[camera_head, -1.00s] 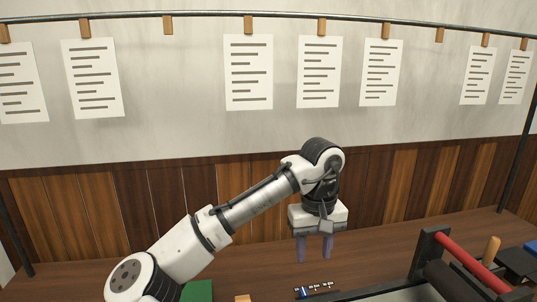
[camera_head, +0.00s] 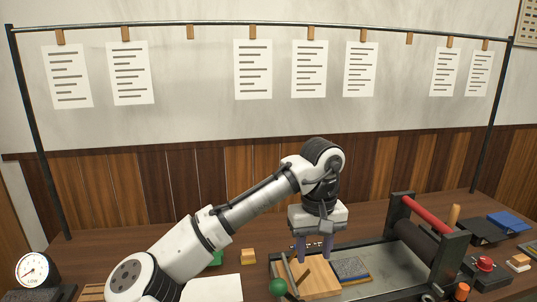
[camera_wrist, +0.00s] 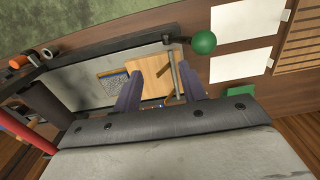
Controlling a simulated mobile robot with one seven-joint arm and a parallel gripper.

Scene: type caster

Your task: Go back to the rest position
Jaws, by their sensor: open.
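My gripper (camera_head: 314,247) hangs pointing down at the end of my raised arm, above the bench and the press bed. Its two purple fingers are apart and nothing shows between them in the head view. In the wrist view the fingers of my gripper (camera_wrist: 162,100) are spread over the press bed. A wooden block (camera_head: 315,278) lies below on the bed, and it also shows in the wrist view (camera_wrist: 146,66). The height between fingers and block is hard to tell.
The press with its red-handled roller (camera_head: 425,215) stands at right. A green ball knob (camera_head: 278,287) is at the bed's front left. A rail (camera_head: 270,26) with hanging printed sheets (camera_head: 253,70) spans the back wall.

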